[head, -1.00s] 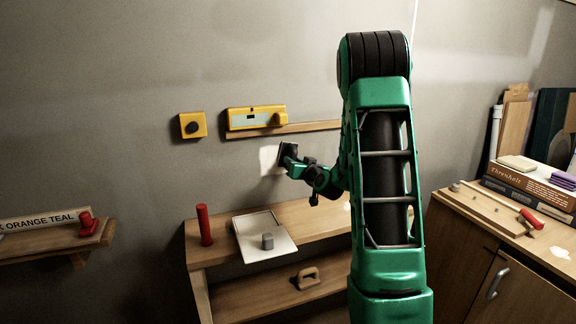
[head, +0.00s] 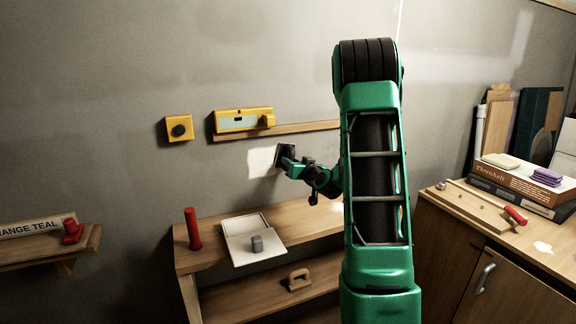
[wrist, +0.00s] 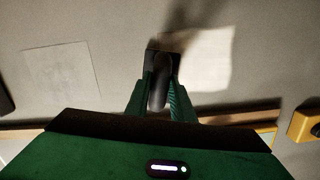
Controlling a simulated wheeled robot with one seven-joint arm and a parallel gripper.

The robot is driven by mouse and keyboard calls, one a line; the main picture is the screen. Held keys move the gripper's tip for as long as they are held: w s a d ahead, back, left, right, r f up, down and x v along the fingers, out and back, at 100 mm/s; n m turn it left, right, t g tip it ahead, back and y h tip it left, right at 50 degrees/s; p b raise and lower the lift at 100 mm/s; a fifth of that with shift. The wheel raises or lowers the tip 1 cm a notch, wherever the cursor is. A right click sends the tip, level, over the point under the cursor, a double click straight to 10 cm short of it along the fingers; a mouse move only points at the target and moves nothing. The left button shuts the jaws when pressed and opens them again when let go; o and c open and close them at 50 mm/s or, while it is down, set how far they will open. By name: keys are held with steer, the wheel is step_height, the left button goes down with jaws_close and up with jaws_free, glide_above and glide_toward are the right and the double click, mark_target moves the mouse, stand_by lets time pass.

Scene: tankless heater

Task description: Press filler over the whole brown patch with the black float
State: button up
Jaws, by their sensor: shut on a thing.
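The black float (head: 285,155) is flat against or very close to the grey wall; I cannot tell if it touches. My gripper (head: 291,164) is shut on its handle, which also shows between the fingers in the wrist view (wrist: 160,92). A pale white area of filler (head: 262,162) lies on the wall just left of the float in the head view. I see no clear brown; the float hides part of the wall.
A wooden rail with a yellow level (head: 243,119) is above the white area, and a yellow knob box (head: 179,128) is to its left. The bench below holds a red cylinder (head: 193,229) and a white tray (head: 236,226) with a grey block (head: 257,243).

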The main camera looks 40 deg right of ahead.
steer(key=shift+f+v, duration=0.2)
steer(key=shift+v, duration=1.2)
steer(key=shift+f+v, duration=0.15)
steer(key=shift+v, duration=1.25)
steer(key=shift+s+a, duration=0.15)
steer(key=v, duration=0.2)
steer(key=shift+s+a+f, duration=0.15)
steer(key=shift+s, duration=0.2)
steer(key=w+a+f+n+h, duration=0.1)
steer(key=w+f+n, duration=0.3)
steer(key=w+n, duration=0.4)
steer(key=shift+a+h, duration=0.3)
steer(key=shift+a, duration=0.1)
